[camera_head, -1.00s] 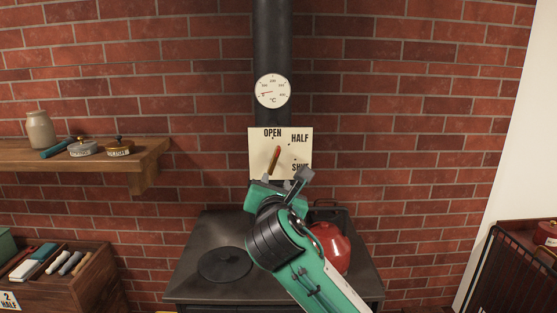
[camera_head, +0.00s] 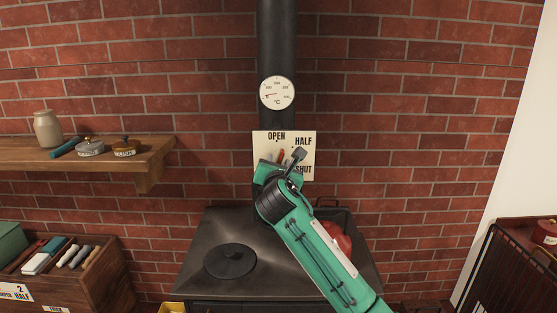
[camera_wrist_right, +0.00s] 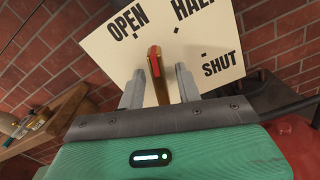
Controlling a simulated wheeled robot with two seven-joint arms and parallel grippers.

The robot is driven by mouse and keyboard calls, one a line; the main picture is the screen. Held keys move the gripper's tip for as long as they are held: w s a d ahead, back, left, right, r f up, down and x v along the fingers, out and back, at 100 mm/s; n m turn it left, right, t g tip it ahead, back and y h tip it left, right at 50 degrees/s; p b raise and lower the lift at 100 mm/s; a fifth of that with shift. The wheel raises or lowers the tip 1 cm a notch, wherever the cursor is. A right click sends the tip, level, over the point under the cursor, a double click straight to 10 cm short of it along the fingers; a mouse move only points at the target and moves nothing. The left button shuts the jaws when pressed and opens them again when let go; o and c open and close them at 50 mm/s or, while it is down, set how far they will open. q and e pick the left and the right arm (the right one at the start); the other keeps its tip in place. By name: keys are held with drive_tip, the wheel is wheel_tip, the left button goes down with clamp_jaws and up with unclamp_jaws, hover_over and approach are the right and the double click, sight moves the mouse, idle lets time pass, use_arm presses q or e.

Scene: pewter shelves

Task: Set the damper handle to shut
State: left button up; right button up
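The damper handle (camera_head: 281,156) is a brown and reddish bar in front of a cream plate (camera_head: 304,157) marked OPEN, HALF and SHUT. In the right wrist view the handle (camera_wrist_right: 157,78) points up, its tip between the OPEN and HALF words; its lower end is hidden by my gripper. My right gripper (camera_head: 284,158) is at the plate, its two grey fingers on either side of the handle. In the right wrist view the gripper (camera_wrist_right: 158,88) is open, with gaps between fingers and handle. My left gripper is not in view.
A black stove (camera_head: 217,225) with a round lid (camera_head: 230,261) stands below, with a red kettle (camera_head: 339,238) partly behind my arm. The flue (camera_head: 277,40) carries a dial (camera_head: 277,93). A wooden shelf (camera_head: 90,160) is at left and a dark rack (camera_head: 500,270) at right.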

drive_tip(key=shift+w, duration=0.15)
clamp_jaws()
